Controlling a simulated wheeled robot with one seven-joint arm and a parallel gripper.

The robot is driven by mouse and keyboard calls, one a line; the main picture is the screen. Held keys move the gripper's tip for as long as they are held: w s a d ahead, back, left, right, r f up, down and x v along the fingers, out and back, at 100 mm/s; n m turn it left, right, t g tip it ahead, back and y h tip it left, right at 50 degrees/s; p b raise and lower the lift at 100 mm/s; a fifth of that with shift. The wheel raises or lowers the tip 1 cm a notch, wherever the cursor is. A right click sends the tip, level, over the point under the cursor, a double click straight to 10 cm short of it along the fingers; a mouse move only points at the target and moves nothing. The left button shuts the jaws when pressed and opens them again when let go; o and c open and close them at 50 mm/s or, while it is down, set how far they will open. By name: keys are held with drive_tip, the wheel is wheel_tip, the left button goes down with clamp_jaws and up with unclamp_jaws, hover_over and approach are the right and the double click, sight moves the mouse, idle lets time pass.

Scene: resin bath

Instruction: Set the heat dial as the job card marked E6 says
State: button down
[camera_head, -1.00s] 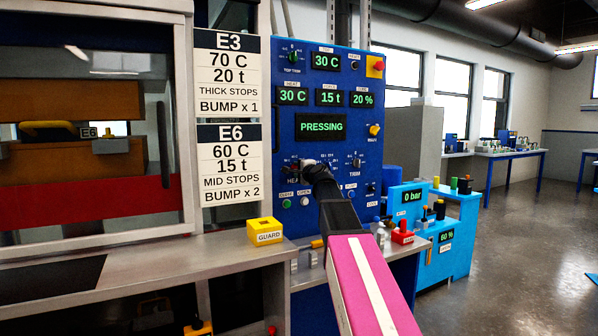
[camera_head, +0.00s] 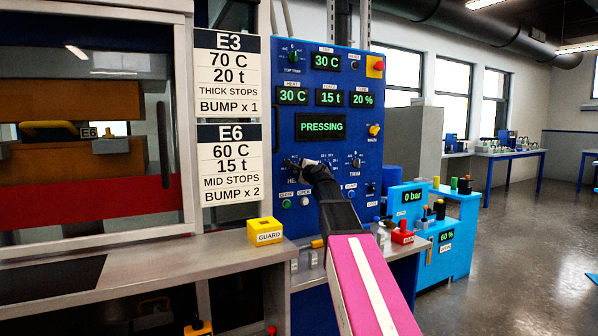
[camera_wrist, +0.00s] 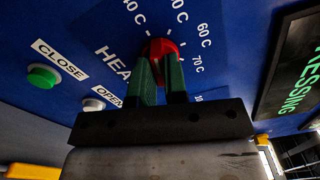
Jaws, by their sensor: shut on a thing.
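The job card marked E6 (camera_head: 229,163) reads 60 C, 15 t, MID STOPS, BUMP x 2. The red heat dial (camera_wrist: 163,47) is on the blue panel, beside the HEAT lettering in the wrist view. My gripper (camera_wrist: 161,72) is shut on the heat dial, with its two green fingers either side of it. Scale marks 60 C and 70 C show to the dial's right. Which mark the dial points at is unclear. In the head view, my gripper (camera_head: 304,163) largely covers the dial. The heat readout (camera_head: 292,97) shows 30 C.
A card marked E3 (camera_head: 226,72) hangs above, reading 70 C and 20 t. The panel display (camera_head: 321,127) says PRESSING. A green CLOSE button (camera_wrist: 41,76) and a pale OPEN button (camera_wrist: 94,104) sit close to my gripper. A yellow GUARD block (camera_head: 265,231) stands on the bench.

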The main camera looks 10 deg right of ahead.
drive_tip(key=shift+m, duration=7.3)
drive_tip(key=c, duration=1.1)
unclamp_jaws()
drive_tip(key=shift+c, duration=0.2)
drive_tip(key=shift+s, duration=0.1)
drive_tip(key=v, duration=1)
drive_tip(key=shift+s, duration=0.35)
drive_tip(key=shift+d, duration=0.15)
